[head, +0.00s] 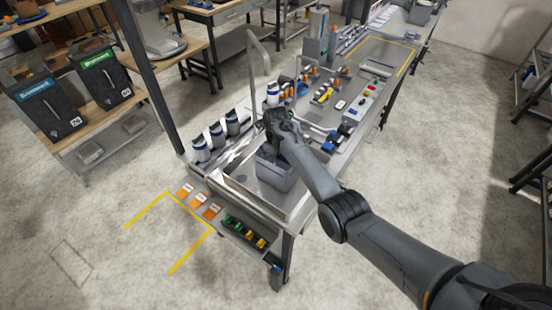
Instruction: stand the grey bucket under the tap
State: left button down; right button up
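A grey bucket (276,176) stands in or just above the metal sink basin (236,190) at the near end of the bench. It looks roughly upright. My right arm reaches in from the lower right, and its gripper (272,138) is over the bucket's top. The fingers are dark and small, so I cannot tell whether they are closed on the bucket or its handle. A tall silver tap (251,72) with a curved neck rises behind the bucket, to its upper left. Whether the bucket is beneath the tap's outlet cannot be told. My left gripper is out of view.
Several white-and-dark bottles (217,136) line the sink's left edge. Orange packets (198,201) and a tray of coloured items (246,232) are along the front. A control box (366,98) and small parts fill the bench behind.

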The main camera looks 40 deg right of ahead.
jog(key=shift+o, duration=0.4)
jog(key=shift+r, duration=0.6)
notch_tip(320, 180, up, 11)
jog(key=shift+r, duration=0.1)
